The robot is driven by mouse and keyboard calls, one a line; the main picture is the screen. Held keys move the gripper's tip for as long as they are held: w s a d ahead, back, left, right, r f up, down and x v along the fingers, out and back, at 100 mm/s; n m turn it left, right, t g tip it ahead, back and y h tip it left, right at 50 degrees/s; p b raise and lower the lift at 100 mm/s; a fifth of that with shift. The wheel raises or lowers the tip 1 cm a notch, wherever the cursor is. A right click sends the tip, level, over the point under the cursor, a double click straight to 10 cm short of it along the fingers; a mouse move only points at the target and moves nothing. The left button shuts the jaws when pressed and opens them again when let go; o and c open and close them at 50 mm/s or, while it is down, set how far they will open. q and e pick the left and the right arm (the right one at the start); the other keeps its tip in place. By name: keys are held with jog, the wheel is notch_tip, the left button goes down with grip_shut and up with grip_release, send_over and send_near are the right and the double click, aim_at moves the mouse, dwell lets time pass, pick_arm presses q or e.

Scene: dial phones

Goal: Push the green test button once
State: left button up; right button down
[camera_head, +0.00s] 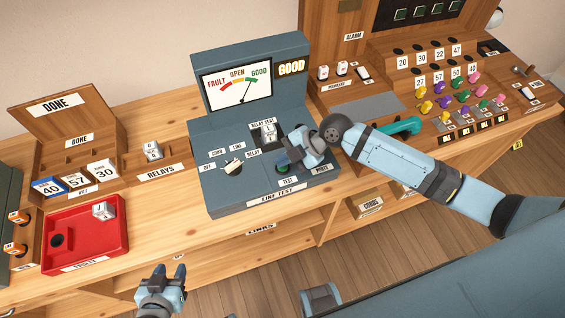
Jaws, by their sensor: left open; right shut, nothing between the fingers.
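The blue-grey line test box (262,197) stands on the bench in the middle of the head view. The green test button (282,169) sits on its sloped panel, above the TEST label, and shows partly beneath my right gripper (286,162). That gripper is shut and empty, with its fingertips at or just over the button; I cannot tell whether they touch. The meter (237,84) has its needle towards GOOD, and the GOOD sign (291,67) is lit. A relay (268,131) stands in the relay test slot. My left gripper (166,275) is open and empty, low in front of the bench.
A red tray (84,256) with a relay block (103,210) and a wooden DONE box (66,128) with numbered cards stand left. Another relay (152,150) sits in the RELAYS rack. The switchboard with coloured plugs (445,100) and a teal handset (402,128) are right, near my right arm.

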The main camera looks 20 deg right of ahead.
aim_at(283, 168)
jog(key=shift+r, duration=0.3)
jog(key=shift+r+p, duration=1.65)
jog(key=shift+r, duration=0.8)
jog(key=shift+s+a+f, duration=0.1)
jog(key=shift+a+f, duration=0.05)
jog(key=s+f+m+t, duration=0.1)
jog(key=m, duration=0.1)
jog(key=s+a+f+m, duration=0.1)
jog(key=s+f+m+t, duration=0.1)
jog(key=m, duration=0.1)
jog(key=shift+a+m+t+p, duration=0.3)
jog(key=shift+a+p, duration=0.05)
jog(key=shift+a, duration=0.05)
jog(key=s+d+f+m+t+h+p, duration=0.1)
jog(key=s+d+f+m+t+h, duration=0.1)
jog(key=s+m, duration=0.5)
jog(key=s+d+f+m+t+h, duration=0.3)
jog(key=s+d+m, duration=0.2)
jog(key=m, duration=0.3)
jog(key=shift+s+t+h+p, duration=0.3)
jog(key=shift+s+t+p, duration=0.1)
jog(key=shift+s, duration=0.45)
